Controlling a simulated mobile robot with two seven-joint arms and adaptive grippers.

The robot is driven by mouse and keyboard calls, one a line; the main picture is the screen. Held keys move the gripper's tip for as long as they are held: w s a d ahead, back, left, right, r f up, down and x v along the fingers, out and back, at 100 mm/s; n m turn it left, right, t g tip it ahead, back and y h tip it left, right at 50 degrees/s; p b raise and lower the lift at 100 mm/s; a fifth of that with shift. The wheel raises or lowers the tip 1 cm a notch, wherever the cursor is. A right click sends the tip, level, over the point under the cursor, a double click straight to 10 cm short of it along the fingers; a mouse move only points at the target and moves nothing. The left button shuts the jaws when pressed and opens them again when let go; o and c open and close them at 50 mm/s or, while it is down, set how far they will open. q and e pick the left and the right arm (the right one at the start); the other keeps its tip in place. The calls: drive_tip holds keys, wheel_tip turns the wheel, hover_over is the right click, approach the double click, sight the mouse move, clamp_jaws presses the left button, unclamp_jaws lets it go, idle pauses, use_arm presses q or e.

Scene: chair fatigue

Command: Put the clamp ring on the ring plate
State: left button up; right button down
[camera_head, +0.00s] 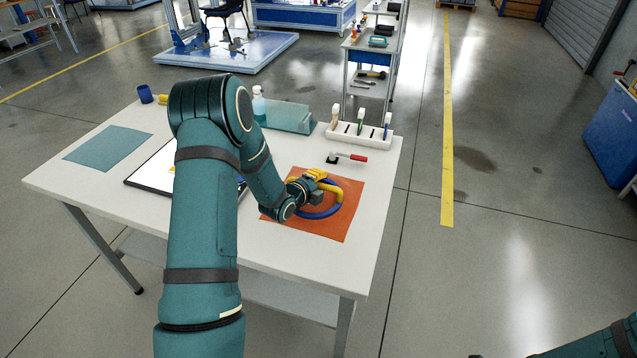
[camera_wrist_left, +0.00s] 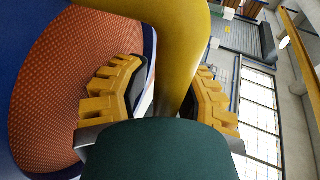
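In the head view a blue ring (camera_head: 318,213) lies over the orange square (camera_head: 343,228) near the table's right side; a thick yellow curved bar (camera_head: 333,191) joins it. I take these as the clamp ring. In the left wrist view the yellow bar (camera_wrist_left: 180,50) runs between my left gripper's yellow fingers, with the blue ring (camera_wrist_left: 20,150) at the left around an orange dotted surface (camera_wrist_left: 75,85). My left gripper (camera_head: 318,178) is around the bar, with a gap showing beside one finger. I cannot make out the ring plate surely.
A white board (camera_head: 150,170) lies partly behind my left arm.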

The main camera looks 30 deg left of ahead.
use_arm(q)
drive_tip(key=shift+f, duration=0.15)
idle(0.4)
drive_tip(key=shift+r+p, duration=0.4)
drive_tip(key=shift+p, duration=0.2)
drive_tip(key=shift+r+p, duration=0.35)
drive_tip(key=shift+p, duration=0.1)
drive_tip(key=v, duration=1.2)
drive_tip(key=shift+w, duration=0.1)
